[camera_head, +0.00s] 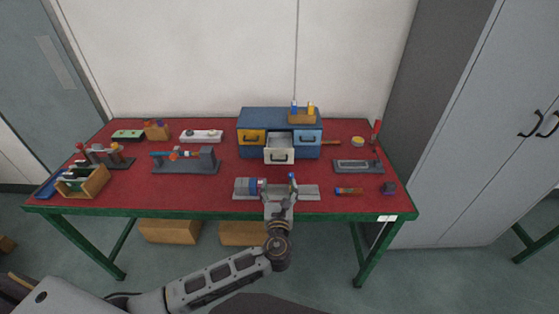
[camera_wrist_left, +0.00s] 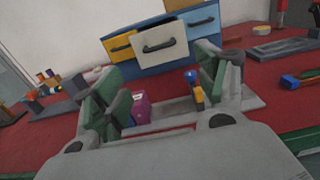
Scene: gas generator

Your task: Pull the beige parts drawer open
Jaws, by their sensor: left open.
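The beige parts drawer (camera_head: 279,157) sits in the lower middle of a blue cabinet (camera_head: 262,115) at the back of the table. It stands out from the cabinet and its hollow inside shows. Its front with a dark handle faces me; the beige drawer (camera_wrist_left: 177,52) also shows at the top of the left wrist view. My left gripper (camera_head: 279,188) is in front of the drawer, apart from the handle. In the left wrist view the left gripper (camera_wrist_left: 160,85) has its fingers wide apart with nothing held between them. My right gripper is not in view.
A grey fixture (camera_head: 308,192) with a purple part and a blue-and-yellow part lies near the front edge, by my left gripper. A yellow drawer (camera_head: 251,137) and a blue drawer (camera_head: 307,137) flank the beige one.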

